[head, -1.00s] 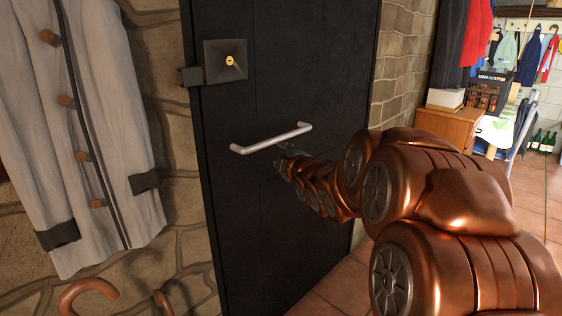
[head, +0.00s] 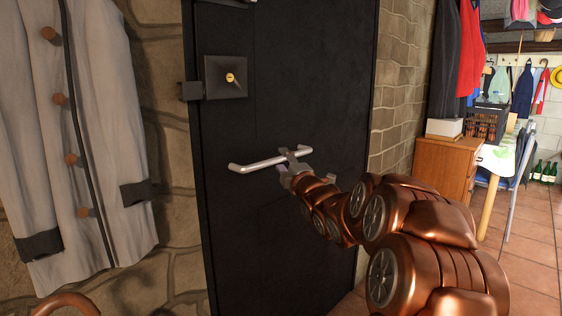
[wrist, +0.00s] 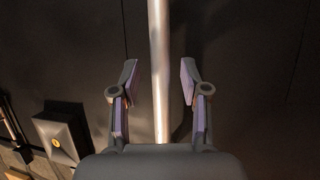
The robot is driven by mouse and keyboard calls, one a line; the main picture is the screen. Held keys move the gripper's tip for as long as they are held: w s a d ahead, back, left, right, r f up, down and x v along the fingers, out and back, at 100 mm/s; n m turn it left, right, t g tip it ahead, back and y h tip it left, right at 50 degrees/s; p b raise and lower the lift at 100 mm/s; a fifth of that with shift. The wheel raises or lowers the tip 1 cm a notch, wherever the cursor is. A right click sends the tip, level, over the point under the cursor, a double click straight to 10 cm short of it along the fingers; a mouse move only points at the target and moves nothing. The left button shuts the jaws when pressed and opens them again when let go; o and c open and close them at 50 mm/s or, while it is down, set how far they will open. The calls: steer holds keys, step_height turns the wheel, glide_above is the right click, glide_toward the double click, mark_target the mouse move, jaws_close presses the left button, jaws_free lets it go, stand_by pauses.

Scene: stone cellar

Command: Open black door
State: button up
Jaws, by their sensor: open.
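The black door (head: 285,90) stands in a stone wall and looks shut. Its silver bar handle (head: 258,164) runs across the door in the head view. A square lock plate (head: 226,77) with a brass keyhole sits above the handle. My gripper (head: 292,160) is at the right part of the handle. In the wrist view the handle (wrist: 159,60) passes between the two open fingers of my gripper (wrist: 158,82), with a gap on each side. The lock plate (wrist: 62,138) also shows at the lower left there.
A grey coat (head: 75,130) with brown buttons hangs on the wall left of the door. A wooden cabinet (head: 445,168) with a white box stands at the right. Tiled floor (head: 530,235) is open at the right, with green bottles (head: 545,171) at the far wall.

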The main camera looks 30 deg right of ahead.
steer(key=shift+x, duration=1.1)
steer(key=shift+c, duration=0.4)
jaws_close()
